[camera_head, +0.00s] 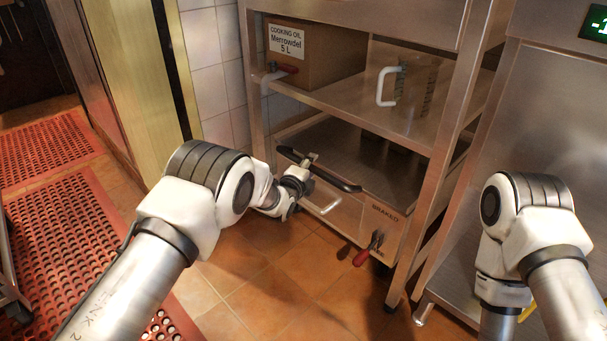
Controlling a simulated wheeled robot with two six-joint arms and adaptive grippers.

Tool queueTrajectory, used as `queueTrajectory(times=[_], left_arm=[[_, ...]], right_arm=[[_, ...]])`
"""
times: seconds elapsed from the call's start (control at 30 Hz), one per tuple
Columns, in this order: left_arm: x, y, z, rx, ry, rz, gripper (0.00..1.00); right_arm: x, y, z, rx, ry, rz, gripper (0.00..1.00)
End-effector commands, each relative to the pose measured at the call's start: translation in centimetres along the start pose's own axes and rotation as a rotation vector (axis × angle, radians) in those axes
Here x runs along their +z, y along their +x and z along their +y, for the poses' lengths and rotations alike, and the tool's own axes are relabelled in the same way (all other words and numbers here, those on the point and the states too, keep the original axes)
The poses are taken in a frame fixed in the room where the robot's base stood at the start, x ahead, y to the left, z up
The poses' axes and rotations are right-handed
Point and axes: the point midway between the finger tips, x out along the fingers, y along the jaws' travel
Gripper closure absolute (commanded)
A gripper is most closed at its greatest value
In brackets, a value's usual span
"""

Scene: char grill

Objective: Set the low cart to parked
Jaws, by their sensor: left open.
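The low cart (345,213) stands under the steel shelving, with a steel front panel and a black push bar (345,183) along its upper front edge. A second label beside the lever is too small and partly covered to read. My left gripper (309,162) is open at the left part of the black bar; I cannot tell whether it touches it. My right arm is at the right, its gripper out of view.
The shelf above holds a cooking oil box (300,60), a red-handled tap (282,68) and a clear jug (415,85). A steel cabinet (545,110) stands at right. Red mats (60,200) lie at left. The tiled floor (280,290) before the cart is clear.

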Motion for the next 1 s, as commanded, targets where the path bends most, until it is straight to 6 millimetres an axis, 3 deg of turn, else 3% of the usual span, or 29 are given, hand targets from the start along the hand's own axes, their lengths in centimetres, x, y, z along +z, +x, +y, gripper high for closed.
queueTrajectory(times=[0.4, 0.5, 1.0], left_arm=[[-0.1, -9.1, -0.1, 0.001, 0.002, 0.001, 0.53], [-0.1, -10.4, -0.1, 0.000, 0.001, 0.001, 0.53], [-0.1, -11.1, -0.1, -0.002, 0.001, 0.001, 0.53]], right_arm=[[0.0, 0.0, 0.0, 0.000, 0.000, 0.000, 0.60], [0.0, 0.0, 0.0, 0.000, 0.000, 0.000, 0.60], [0.0, 0.0, 0.0, 0.000, 0.000, 0.000, 0.60]])
